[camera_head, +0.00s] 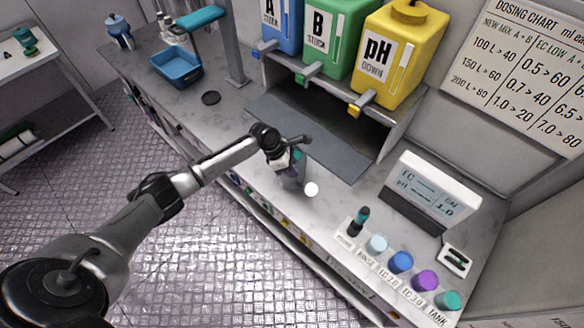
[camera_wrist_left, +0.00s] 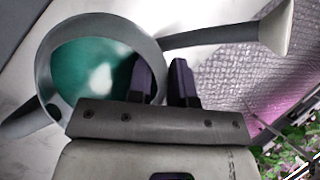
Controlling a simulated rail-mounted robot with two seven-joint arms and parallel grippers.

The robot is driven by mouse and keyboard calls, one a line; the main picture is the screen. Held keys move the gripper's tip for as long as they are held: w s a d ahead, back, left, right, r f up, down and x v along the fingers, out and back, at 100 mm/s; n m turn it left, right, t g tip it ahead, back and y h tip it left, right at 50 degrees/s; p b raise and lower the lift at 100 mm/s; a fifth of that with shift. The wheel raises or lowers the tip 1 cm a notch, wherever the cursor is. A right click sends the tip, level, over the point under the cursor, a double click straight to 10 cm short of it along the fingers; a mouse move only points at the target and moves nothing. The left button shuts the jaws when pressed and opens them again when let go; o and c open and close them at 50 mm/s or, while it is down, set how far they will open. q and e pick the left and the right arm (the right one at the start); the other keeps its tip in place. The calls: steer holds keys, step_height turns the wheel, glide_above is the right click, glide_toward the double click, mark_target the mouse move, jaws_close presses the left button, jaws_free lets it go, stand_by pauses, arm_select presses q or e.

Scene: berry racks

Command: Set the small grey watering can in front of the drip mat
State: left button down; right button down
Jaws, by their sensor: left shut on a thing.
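My left gripper (camera_head: 288,163) reaches in from the left to the counter's front part, by the near edge of the dark grey drip mat (camera_head: 335,157). It is shut on the small grey watering can (camera_head: 293,180), which is partly hidden by the gripper in the head view. In the left wrist view, the can's round rim and teal inside (camera_wrist_left: 85,75) show left of my fingers (camera_wrist_left: 162,82). Its spout runs to the upper right and ends in a pale flared tip (camera_wrist_left: 277,28). I cannot tell whether the can touches the counter. My right gripper is not in view.
Blue, green and yellow stock jugs (camera_head: 400,50) stand on a shelf behind the mat. To the right are a meter (camera_head: 432,190) and several coloured cups (camera_head: 400,262).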

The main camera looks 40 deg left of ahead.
arm_select(q)
steer(key=shift+w+r, duration=0.1)
steer(key=c, duration=1.4)
jaws_free()
steer(key=shift+f, duration=0.25)
steer(key=shift+c, duration=0.2)
steer(key=o, duration=0.4)
